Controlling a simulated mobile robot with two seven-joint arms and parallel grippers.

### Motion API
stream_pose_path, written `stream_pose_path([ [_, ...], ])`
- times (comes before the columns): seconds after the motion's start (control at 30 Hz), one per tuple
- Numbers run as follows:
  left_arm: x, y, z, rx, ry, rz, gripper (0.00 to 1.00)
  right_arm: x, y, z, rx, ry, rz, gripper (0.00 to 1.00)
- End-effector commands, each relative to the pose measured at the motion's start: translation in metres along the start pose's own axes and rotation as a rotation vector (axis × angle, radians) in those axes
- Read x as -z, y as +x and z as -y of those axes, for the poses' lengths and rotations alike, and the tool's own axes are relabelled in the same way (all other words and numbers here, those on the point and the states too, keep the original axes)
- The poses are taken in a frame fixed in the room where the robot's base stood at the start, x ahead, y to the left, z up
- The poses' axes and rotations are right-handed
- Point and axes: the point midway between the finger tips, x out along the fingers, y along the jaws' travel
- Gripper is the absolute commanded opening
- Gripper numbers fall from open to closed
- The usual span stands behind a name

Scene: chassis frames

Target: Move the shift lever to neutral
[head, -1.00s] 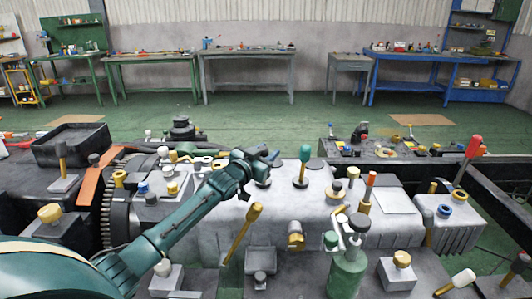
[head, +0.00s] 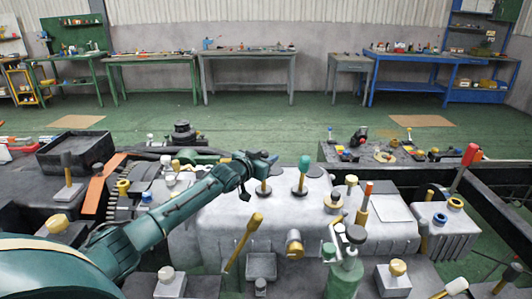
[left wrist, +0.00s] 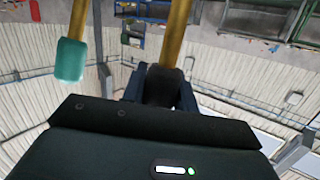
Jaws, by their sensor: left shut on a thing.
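My left gripper (head: 266,159) is shut on the dark knob (left wrist: 163,86) of a lever with a yellow shaft (head: 263,173). The lever rises from a dark round base on top of the grey gearbox housing (head: 235,215). In the left wrist view its yellow shaft (left wrist: 175,35) runs up from between the fingers. A second lever with a teal knob (head: 305,163) stands just to the right, apart from the gripper; its teal knob also shows in the left wrist view (left wrist: 71,60). The fingers partly hide the held knob. My right gripper is not in view.
A yellow lever (head: 243,240) leans in front of the housing. A green oil can (head: 345,277) stands at the front right, and a red-handled lever (head: 469,156) rises at the right. An orange bracket (head: 101,186) is at the left. Workbenches stand far back across open green floor.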

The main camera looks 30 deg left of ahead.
Motion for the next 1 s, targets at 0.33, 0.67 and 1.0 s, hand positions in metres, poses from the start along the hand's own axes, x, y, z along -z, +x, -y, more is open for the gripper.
stream_pose_path([
  [0.33,0.002,0.015,0.009,-0.023,-0.074,0.114,0.00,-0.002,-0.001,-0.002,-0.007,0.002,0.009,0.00],
  [0.67,0.001,0.015,0.010,-0.024,-0.079,0.122,0.00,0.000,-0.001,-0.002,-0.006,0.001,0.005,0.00],
  [1.0,0.001,0.015,0.011,-0.022,-0.078,0.121,0.50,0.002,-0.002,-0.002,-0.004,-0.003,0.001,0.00],
])
